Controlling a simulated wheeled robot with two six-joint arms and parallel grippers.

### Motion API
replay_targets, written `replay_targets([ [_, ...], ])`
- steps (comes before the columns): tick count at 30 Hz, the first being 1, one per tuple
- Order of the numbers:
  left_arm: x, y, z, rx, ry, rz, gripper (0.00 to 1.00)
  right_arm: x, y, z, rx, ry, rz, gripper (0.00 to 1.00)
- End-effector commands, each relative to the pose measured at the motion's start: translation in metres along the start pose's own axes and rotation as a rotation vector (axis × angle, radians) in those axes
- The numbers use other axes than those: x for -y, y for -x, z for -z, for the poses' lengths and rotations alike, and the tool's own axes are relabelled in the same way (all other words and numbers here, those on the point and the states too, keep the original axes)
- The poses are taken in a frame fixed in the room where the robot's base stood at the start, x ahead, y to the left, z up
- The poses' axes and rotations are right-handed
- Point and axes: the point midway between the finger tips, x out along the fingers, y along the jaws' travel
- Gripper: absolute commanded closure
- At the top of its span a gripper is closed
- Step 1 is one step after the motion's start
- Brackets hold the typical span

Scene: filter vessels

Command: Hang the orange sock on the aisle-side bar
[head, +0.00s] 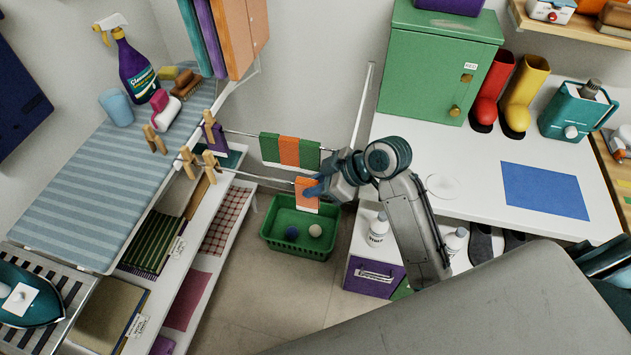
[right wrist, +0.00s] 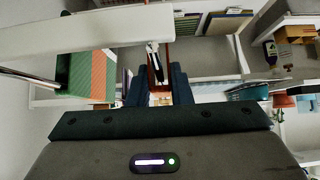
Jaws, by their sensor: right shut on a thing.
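My right gripper (head: 314,188) is shut on the orange sock (head: 309,196), which has a pale lower edge. The sock hangs at the right end of the near bar (head: 245,176). I cannot tell whether it rests on that bar or only on the fingers. The far bar (head: 240,133) carries a green and orange striped cloth (head: 290,152), which also shows in the right wrist view (right wrist: 87,75). In the right wrist view the dark fingers (right wrist: 158,88) are close together, and the sock is not clear there. My left gripper is not in view.
A green basket (head: 297,252) with balls stands on the floor below the sock. Wooden pegs (head: 187,160) sit at the bars' left ends. A white counter (head: 455,165) with a green cabinet (head: 437,65) is on the right. White bottles (head: 377,230) stand below my right arm.

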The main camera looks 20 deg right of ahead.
Motion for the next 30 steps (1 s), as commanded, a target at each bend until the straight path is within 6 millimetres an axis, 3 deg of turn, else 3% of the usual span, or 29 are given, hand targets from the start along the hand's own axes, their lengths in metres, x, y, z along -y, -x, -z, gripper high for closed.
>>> replay_targets([
  [11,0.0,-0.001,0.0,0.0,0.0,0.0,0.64,0.0,-0.002,-0.002,0.0,0.0,0.0,1.0],
  [12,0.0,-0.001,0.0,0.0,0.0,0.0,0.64,0.0,-0.002,-0.002,0.0,0.0,0.0,0.79],
  [16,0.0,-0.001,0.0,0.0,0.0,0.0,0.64,0.0,-0.002,-0.002,0.0,0.0,0.0,0.56],
  [25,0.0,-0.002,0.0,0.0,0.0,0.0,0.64,0.0,-0.001,-0.002,0.0,0.0,-0.001,0.56],
  [30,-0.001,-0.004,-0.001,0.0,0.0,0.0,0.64,-0.001,0.011,-0.003,0.002,0.003,-0.003,0.56],
])
